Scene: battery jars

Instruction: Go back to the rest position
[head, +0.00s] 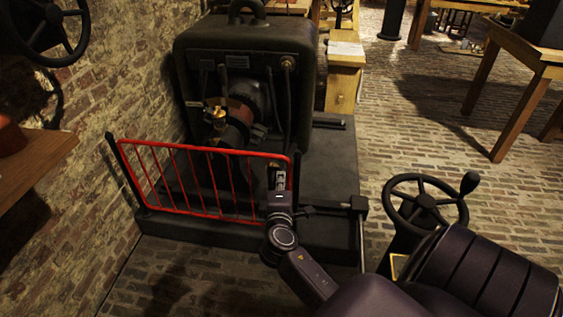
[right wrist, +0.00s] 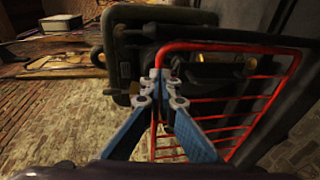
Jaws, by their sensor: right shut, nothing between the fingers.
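My right gripper (head: 279,172) reaches forward from the bottom of the head view, at the right end of a red barred railing (head: 205,150). In the right wrist view the blue-sided fingers of the right gripper (right wrist: 160,88) are together, with nothing held between them. The red railing (right wrist: 255,100) stands just beyond and to the right of the fingertips there. I cannot tell whether the fingers touch it. My left gripper is not in view.
A dark machine (head: 245,75) on a dark plinth (head: 335,160) stands behind the railing. A black handwheel (head: 425,205) is at right. A wooden shelf (head: 40,158) and a wall wheel (head: 50,35) are at left. A wooden table (head: 520,60) stands far right; brick floor (head: 430,130) lies open between.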

